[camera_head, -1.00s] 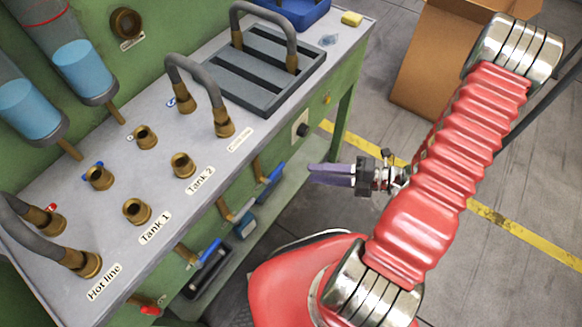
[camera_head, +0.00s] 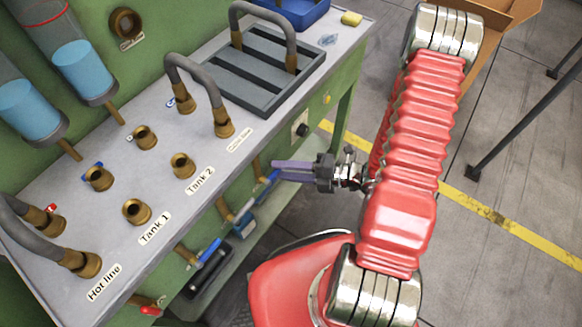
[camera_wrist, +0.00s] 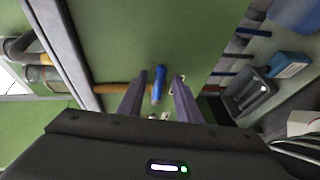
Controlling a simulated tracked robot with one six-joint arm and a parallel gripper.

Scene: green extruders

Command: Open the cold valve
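The cold valve's blue handle (camera_head: 264,185) sits on the green front panel below the right-hand label, with a brass pipe (camera_head: 256,166) above it. My gripper (camera_head: 276,170) is close to this handle at its right, and partly overlaps it in the head view. In the wrist view, the blue handle (camera_wrist: 159,84) shows between the two purple fingers of my gripper (camera_wrist: 160,80). The fingers are open, with gaps on both sides of the handle; I see no contact. The handle stands across the line of the brass pipe (camera_wrist: 115,88).
Other valves with blue handles (camera_head: 208,251) and a red handle (camera_head: 150,310) line the panel at left. Hoses (camera_head: 198,80) and a grey tray (camera_head: 262,78) are on the bench top. A lower shelf holds a black container (camera_head: 210,270).

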